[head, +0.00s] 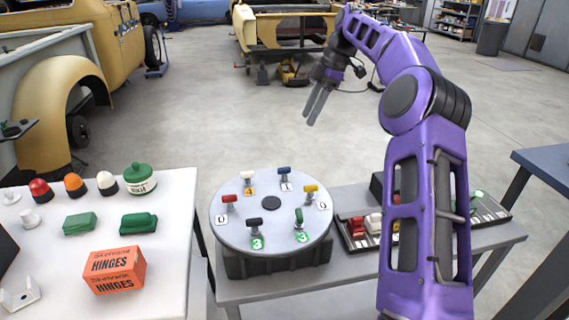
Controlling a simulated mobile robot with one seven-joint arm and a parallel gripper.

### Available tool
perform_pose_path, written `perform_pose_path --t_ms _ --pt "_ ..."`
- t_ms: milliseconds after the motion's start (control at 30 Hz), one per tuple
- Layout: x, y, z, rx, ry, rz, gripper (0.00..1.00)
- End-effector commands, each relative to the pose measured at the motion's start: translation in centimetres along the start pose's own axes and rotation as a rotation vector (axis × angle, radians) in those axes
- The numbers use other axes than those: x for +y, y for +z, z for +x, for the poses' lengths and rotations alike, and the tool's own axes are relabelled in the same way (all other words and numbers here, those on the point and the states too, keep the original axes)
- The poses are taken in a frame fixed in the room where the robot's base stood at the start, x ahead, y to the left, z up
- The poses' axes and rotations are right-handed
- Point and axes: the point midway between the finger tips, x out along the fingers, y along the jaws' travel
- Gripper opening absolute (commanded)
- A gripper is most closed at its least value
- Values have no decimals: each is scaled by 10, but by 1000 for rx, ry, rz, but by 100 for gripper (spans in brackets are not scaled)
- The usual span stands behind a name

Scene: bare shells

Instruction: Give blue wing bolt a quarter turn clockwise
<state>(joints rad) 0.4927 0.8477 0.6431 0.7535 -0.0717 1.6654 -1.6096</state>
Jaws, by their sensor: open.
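The blue wing bolt (284,172) stands at the back right of a round grey plate (272,240), beside a white label marked 1. Other wing bolts ring the plate: white (247,176), yellow (310,189), green (299,215), black (254,223) and red (229,199). My gripper (311,118) is open and empty, pointing down. In the picture it is above and slightly right of the blue wing bolt, clearly apart from it.
The plate sits on a dark base on a grey bench (290,284). A parts tray (358,231) is to the right, partly hidden by my arm. A white table (170,275) at left holds an orange hinges box (114,270), a green jar (139,180) and coloured domes.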

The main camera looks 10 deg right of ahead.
Motion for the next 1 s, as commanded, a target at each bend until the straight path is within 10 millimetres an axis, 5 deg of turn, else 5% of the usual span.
perform_pose_path --t_ms 600,1000 --pt "0 0 129 -3 -1 3 49" --pt "0 0 166 -2 2 3 49"
